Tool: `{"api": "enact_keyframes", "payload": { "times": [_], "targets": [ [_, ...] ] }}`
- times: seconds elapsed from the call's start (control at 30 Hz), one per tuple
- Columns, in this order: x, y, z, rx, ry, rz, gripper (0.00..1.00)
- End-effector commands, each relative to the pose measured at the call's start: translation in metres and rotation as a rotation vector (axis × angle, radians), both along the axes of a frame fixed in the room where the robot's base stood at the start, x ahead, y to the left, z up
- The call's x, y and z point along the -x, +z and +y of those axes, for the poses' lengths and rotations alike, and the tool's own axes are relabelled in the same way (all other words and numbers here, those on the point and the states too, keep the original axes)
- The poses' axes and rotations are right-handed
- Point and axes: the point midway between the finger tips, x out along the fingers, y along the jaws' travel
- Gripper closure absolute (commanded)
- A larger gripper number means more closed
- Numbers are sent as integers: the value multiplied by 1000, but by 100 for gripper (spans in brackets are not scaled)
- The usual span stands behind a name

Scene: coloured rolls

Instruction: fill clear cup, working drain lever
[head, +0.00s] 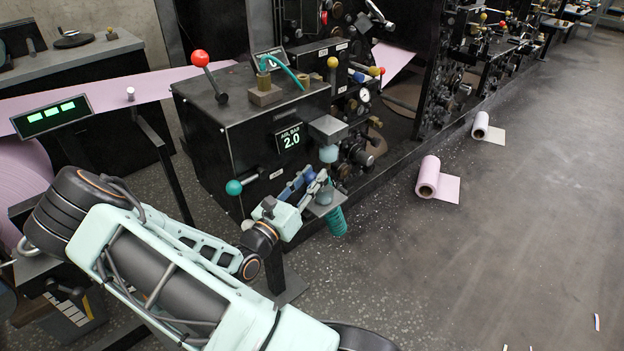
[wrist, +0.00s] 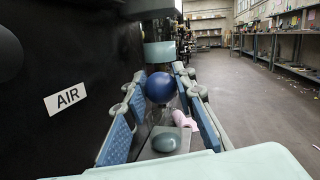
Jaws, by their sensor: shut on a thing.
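My gripper (head: 308,184) is at the front of the black machine, below a grey block (head: 328,129) with a pale blue bowl (head: 328,153). In the wrist view its blue-padded fingers (wrist: 160,82) stand on either side of a dark blue ball knob (wrist: 160,88), and they are shut on it. I take this knob for the drain lever. The bowl (wrist: 160,52) shows just behind it. A grey shelf (head: 322,209) is below, with a blue-grey dome (wrist: 166,142) seen in the wrist view. The clear cup is hard to make out; faint see-through edges show under the knob.
A teal coil (head: 336,221) hangs below the shelf. Pink (head: 428,178) and white (head: 480,125) rolls lie on the floor. The floor at right is mostly clear.

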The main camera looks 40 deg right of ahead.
Motion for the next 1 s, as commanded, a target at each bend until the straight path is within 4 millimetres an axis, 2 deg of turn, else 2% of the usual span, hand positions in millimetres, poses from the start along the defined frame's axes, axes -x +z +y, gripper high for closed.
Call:
{"api": "enact_keyframes", "payload": {
  "times": [0.03, 0.23, 0.6, 0.63, 0.7, 0.8, 1.0],
  "targets": [
    [0, -6, 0, 32, 1, 0, 100],
    [0, -7, 1, 112, 1, -7, 100],
    [0, -7, 1, 124, 0, -8, 100],
    [0, -7, 1, 124, 0, -8, 73],
    [0, -7, 1, 124, 0, -8, 66],
    [0, -7, 1, 124, 0, -8, 57],
    [0, -7, 1, 124, 0, -10, 57]
  ]
}}
